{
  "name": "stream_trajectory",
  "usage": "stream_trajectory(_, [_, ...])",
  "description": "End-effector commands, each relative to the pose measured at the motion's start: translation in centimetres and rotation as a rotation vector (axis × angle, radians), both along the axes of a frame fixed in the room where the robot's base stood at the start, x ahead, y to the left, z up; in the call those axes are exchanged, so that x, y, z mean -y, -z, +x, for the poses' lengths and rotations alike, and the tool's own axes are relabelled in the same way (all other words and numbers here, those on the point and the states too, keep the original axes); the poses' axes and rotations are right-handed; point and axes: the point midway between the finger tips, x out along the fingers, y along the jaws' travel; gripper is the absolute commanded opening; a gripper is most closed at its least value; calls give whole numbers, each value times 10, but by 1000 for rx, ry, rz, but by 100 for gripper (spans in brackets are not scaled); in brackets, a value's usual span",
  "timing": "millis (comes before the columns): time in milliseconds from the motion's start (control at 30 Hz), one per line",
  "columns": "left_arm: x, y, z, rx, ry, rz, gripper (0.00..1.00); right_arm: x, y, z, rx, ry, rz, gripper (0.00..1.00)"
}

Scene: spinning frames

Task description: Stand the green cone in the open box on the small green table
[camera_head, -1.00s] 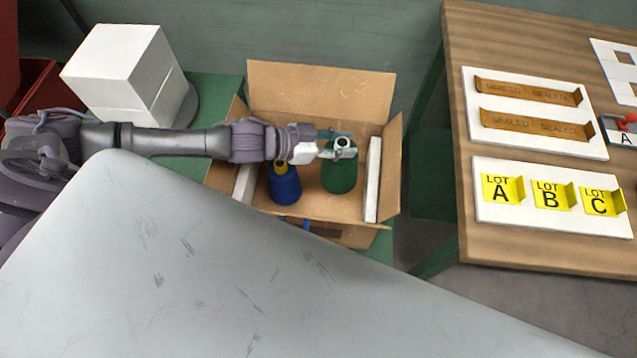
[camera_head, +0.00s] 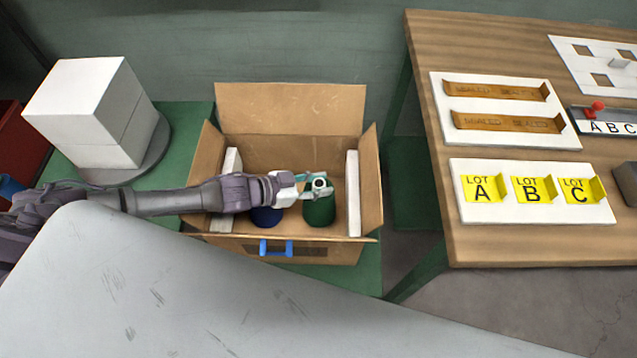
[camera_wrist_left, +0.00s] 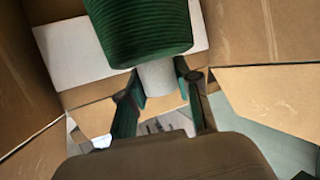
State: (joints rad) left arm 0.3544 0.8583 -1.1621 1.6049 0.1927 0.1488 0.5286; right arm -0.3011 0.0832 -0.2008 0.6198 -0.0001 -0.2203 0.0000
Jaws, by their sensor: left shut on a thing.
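The green cone (camera_head: 319,212) is inside the open box (camera_head: 310,250), toward its right side. My left gripper (camera_head: 308,187) is shut on the cone's narrow top end. In the left wrist view, the grey tip (camera_wrist_left: 158,76) sits between the two fingers and the green body (camera_wrist_left: 140,30) extends away from them. The cone looks upright and low in the box; whether its base touches the floor cannot be told. The box stands on the small green table (camera_head: 195,125). My right gripper is not in view.
A blue cone (camera_head: 266,216) stands in the box left of the green one, partly hidden by my arm. White pads (camera_head: 353,190) line the box's sides, and its flaps are open. White blocks (camera_head: 90,110) stand left. A wooden table (camera_head: 430,60) with trays is at right.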

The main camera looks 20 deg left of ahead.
Motion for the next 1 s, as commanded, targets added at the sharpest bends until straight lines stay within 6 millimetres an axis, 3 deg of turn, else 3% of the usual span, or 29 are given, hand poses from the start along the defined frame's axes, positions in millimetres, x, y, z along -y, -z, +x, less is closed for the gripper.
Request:
stream_trajectory(600, [0,11,0,1,0,-2,0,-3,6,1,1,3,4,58])
stream_trajectory(633, [0,13,-1,-3,-1,1,36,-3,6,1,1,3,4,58])
stream_trajectory(767, [0,14,-1,-5,-1,1,58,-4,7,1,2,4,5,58])
stream_trajectory(1000, [0,15,-2,-7,-1,2,58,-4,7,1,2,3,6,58])
